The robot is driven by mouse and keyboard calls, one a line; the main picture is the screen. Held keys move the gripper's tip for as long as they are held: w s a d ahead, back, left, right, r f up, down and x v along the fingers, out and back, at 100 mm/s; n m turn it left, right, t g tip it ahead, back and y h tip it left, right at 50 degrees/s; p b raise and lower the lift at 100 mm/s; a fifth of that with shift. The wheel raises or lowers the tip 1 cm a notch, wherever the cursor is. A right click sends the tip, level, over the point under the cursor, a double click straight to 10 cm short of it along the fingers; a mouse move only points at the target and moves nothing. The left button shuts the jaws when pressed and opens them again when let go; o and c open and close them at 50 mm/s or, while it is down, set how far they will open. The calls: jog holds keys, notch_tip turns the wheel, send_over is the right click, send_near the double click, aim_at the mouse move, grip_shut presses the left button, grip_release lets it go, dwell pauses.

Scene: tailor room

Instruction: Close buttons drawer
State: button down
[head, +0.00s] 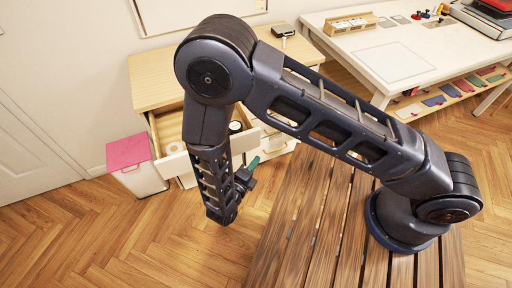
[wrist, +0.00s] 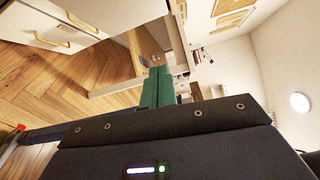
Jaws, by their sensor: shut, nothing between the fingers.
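An open drawer (head: 172,163) with a white front juts out of the wooden-topped cabinet (head: 160,88) in the head view. My arm hides the middle of its front. Inside it I see a pale roll (head: 175,148) and a dark round thing (head: 236,127); I cannot make out any buttons. My gripper (head: 253,162) has green fingers and is near the right end of the drawer front; whether they touch, I cannot tell. In the wrist view the green fingers (wrist: 158,85) are together and empty, and white drawer fronts with gold handles (wrist: 50,40) show at the upper left.
A slatted wooden surface (head: 310,220) lies under my arm. The wooden floor at the lower left is clear.

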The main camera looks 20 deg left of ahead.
jog(key=s+f+n+y, duration=0.2)
jog(key=s+f+n, duration=0.1)
jog(key=s, duration=0.1)
send_near(259, 139)
jog(key=w+d+f, duration=0.1)
jog(key=w+d, duration=0.1)
jog(key=w, duration=0.3)
jog(key=shift+w+a+t, duration=0.3)
jog(key=shift+w+a, duration=0.25)
jog(key=shift+a, duration=0.25)
jog(key=w+a, duration=1.9)
jog(key=shift+w+a, duration=0.2)
jog(key=shift+w, duration=0.05)
jog(key=shift+w+a+r, duration=0.15)
jog(key=shift+w+a, duration=0.1)
